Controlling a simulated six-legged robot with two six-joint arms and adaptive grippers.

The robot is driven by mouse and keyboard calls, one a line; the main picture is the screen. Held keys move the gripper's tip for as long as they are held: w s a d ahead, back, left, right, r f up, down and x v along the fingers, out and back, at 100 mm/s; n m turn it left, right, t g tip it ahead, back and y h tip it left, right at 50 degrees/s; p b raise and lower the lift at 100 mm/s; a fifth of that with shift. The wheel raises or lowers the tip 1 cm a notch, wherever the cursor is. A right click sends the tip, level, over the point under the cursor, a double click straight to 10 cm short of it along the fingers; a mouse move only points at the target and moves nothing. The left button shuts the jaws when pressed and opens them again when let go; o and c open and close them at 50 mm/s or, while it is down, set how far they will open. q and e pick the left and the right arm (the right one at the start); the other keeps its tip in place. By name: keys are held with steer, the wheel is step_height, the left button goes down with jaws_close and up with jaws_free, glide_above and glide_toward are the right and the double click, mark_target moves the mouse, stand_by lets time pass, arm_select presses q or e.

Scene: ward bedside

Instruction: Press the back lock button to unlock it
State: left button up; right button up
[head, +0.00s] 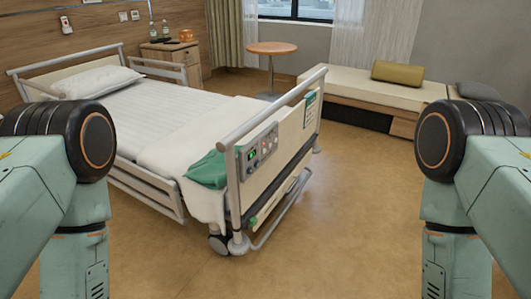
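A hospital bed (185,118) stands left of centre with its footboard (285,135) angled toward me. A grey control panel (258,148) with a small green display and several buttons is fixed on the footboard's outer face. The panel is too small to tell which button is the back lock button. My two arms come in from the left and right edges, apart from the bed. Both grippers are outside the view.
A green cloth (207,169) lies over the bed's foot corner. A caster (219,243) stands below it. A round table (271,49), a bedside cabinet (172,62) and a bench (375,90) stand farther back. The floor (350,215) right of the bed is clear.

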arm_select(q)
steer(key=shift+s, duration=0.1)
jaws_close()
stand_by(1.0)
